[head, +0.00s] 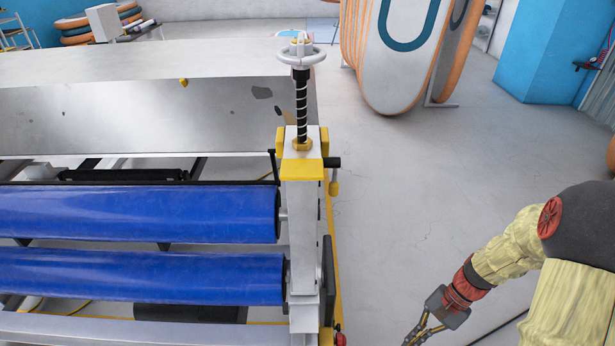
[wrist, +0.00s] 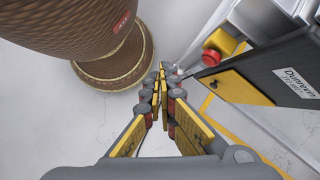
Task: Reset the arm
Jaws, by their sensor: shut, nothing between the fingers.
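My gripper (head: 424,334) shows at the bottom right of the head view, at the end of my arm. It hangs over the open floor to the right of the roller machine. In the wrist view my gripper (wrist: 160,72) points away from the camera, its fingers together with nothing between them. The fingertips touch nothing that I can make out. My arm is bent, with its yellow-covered links at the right edge of the head view.
The machine has blue rollers (head: 140,213) and a white post (head: 303,230) with a handwheel (head: 301,55). A red button (wrist: 211,57) and a dark panel (wrist: 270,75) are right of the fingers. A brown ribbed body (wrist: 70,25) is at left. Orange-edged boards (head: 395,50) stand behind; floor between is clear.

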